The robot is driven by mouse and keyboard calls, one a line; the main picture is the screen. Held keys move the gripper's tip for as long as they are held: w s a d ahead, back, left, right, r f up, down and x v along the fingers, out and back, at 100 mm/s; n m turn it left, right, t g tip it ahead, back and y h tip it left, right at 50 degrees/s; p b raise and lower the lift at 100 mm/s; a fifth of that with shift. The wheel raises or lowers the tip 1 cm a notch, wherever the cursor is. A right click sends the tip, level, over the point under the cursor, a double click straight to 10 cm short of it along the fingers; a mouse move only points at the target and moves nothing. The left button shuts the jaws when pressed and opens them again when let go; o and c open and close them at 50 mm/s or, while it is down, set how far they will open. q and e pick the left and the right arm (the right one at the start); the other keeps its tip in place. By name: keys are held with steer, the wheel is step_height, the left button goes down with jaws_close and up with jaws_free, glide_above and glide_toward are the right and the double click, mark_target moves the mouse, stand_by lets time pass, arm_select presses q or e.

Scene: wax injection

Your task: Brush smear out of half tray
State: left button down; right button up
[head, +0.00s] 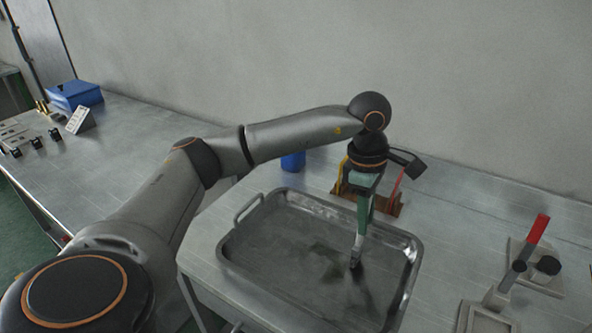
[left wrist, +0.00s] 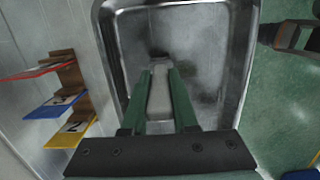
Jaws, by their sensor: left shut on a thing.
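The metal tray (head: 237,263) stands on the table, with a raised rim and a loop handle at its left end. Dark smears (head: 325,263) mark its floor, mostly in the middle and to the right. My left gripper (head: 363,222) points down over the tray's right half, its green fingers shut on a pale-handled brush (head: 358,247). The brush's dark tip is low inside the tray, at or near the floor; exact contact is unclear. The left wrist view shows the brush (left wrist: 160,98) between both fingers and the tray rim (left wrist: 110,50) around it. My right gripper is not visible.
Behind the tray stand a blue container (head: 293,161) and a brown rack (head: 386,204); its coloured cards (left wrist: 68,138) show in the wrist view. A red-handled tool (head: 538,229) stands at right. A blue box (head: 75,95) and small parts lie far left.

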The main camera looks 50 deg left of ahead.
arm_select(q)
steer(key=shift+a+r+p, duration=0.2)
steer(key=shift+r+p, duration=1.95)
steer(key=shift+r, duration=1.7)
steer(key=shift+s+f, duration=0.1)
